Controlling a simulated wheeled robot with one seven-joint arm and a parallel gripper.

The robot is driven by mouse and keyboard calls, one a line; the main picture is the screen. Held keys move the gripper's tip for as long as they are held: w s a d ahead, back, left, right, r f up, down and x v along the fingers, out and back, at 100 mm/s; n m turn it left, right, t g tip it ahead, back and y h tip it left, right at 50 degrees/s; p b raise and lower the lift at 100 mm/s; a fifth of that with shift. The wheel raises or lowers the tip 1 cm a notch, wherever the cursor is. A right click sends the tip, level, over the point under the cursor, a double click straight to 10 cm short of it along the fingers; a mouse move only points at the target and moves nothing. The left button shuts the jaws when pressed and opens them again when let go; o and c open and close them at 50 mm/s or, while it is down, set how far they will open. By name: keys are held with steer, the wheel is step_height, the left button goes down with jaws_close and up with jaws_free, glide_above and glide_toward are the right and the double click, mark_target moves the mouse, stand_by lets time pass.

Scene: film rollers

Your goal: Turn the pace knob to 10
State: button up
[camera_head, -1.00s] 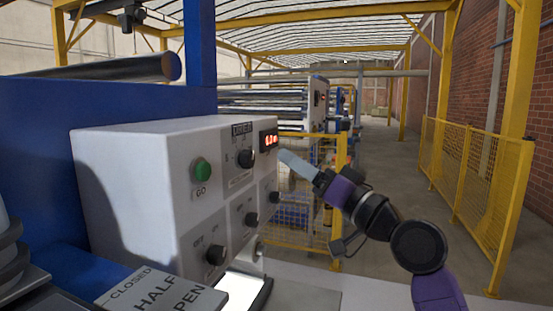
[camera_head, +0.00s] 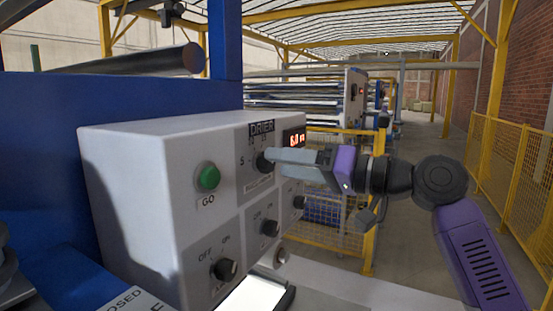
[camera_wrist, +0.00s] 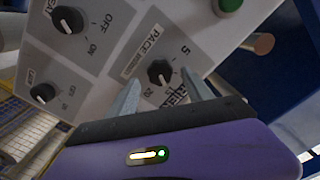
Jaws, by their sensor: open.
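The pace knob (camera_wrist: 160,72) is a black dial on a grey plate marked PACE, with 5 and 20 legible beside it in the wrist view. In the head view the knob (camera_head: 264,161) sits below the DRIER label. A red display (camera_head: 294,138) to its upper right seems to read about 6.0, blurred. My gripper (camera_head: 271,156) points left at the knob, its fingertips close to it and partly covering it. In the wrist view the two fingers of my gripper (camera_wrist: 161,80) are apart, one on each side of the knob. I cannot tell whether they touch it.
The white control box (camera_head: 150,160) also carries a green GO button (camera_head: 208,178) and smaller black knobs, one at the lower front (camera_head: 225,269) and one at mid-right (camera_head: 269,228). A yellow mesh fence (camera_head: 502,170) stands at right.

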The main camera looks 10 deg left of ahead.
steer(key=shift+x, duration=1.35)
jaws_close()
steer(key=shift+f+n, duration=0.1)
steer(key=shift+n, duration=0.2)
steer(key=n+b, duration=0.3)
steer(key=shift+f+b, duration=0.1)
steer(key=shift+b, duration=0.25)
steer(key=n+b, duration=0.3)
steer(key=n, duration=0.3)
steer(key=shift+s+b, duration=0.1)
steer(key=shift+b, duration=0.2)
